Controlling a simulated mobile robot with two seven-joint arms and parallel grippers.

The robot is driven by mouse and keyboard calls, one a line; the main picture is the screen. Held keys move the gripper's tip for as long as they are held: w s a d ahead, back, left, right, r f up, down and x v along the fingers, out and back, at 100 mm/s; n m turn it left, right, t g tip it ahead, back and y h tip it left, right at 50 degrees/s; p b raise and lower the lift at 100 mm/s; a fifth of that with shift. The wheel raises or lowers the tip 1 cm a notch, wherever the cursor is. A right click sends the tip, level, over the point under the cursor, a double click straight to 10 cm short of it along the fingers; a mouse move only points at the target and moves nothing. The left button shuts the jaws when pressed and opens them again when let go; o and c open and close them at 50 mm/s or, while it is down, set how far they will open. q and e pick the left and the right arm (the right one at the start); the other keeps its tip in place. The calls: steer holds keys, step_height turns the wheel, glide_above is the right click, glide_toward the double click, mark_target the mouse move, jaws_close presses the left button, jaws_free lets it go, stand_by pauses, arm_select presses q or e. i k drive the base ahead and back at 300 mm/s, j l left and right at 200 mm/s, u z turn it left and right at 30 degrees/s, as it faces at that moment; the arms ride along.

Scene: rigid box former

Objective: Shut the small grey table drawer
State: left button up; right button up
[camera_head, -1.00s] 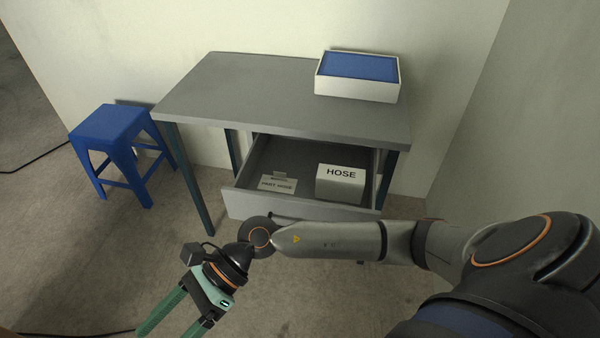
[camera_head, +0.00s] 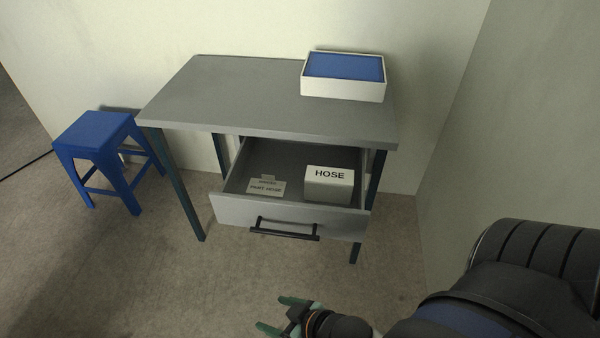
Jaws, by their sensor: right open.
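The grey drawer (camera_head: 232,210) stands pulled out from under the grey table (camera_head: 240,97), with its inside showing. A black bar handle (camera_head: 286,231) runs across its front. Inside lie a white box marked HOSE (camera_head: 329,184) and a small labelled item (camera_head: 266,187). My right gripper (camera_head: 277,314) has green fingers that are spread apart and empty. It is low in the picture, in front of and below the drawer front, apart from the handle. My left gripper is not in view.
A white box with a blue top (camera_head: 343,78) sits at the table's back right. A blue stool (camera_head: 100,155) stands left of the table. Walls close the back and right. The floor (camera_head: 180,285) in front is clear.

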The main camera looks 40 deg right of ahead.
mark_target(290, 215)
steer(key=i+l+z, duration=0.1)
steer(key=z, duration=0.25)
steer(key=i+l+z, duration=0.1)
steer(key=z, duration=0.25)
steer(key=i+z, duration=0.2)
steer(key=z, duration=0.15)
